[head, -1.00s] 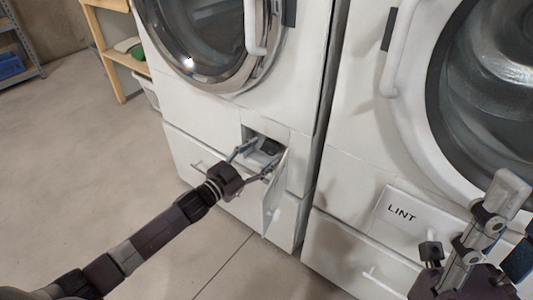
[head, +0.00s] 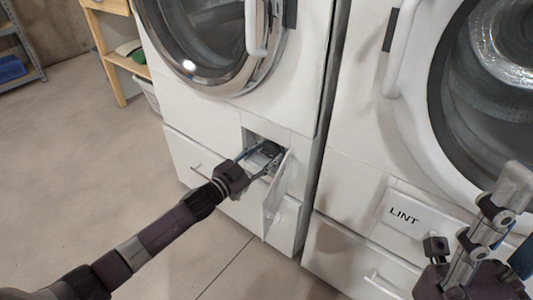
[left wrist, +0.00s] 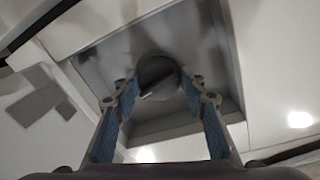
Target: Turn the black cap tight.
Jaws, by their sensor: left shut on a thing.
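The black cap (left wrist: 158,76) is a dark round knob with a light mark across its face, in a grey recess (left wrist: 100,65) in the left wrist view. In the head view the cap (head: 271,148) is a small dark shape inside the square opening of the left white machine. My left gripper (head: 262,158) reaches into that opening. Its blue-padded fingers (left wrist: 159,90) are on either side of the cap and shut on it, hiding part of its sides. My right gripper (head: 470,245) is at the lower right; its fingertips are not clear.
An open flap door (head: 275,197) stands out at the right of the opening, close to my left gripper. The right machine (head: 345,150) has a LINT panel (head: 405,215) near my right gripper. The floor (head: 80,170) at left is clear.

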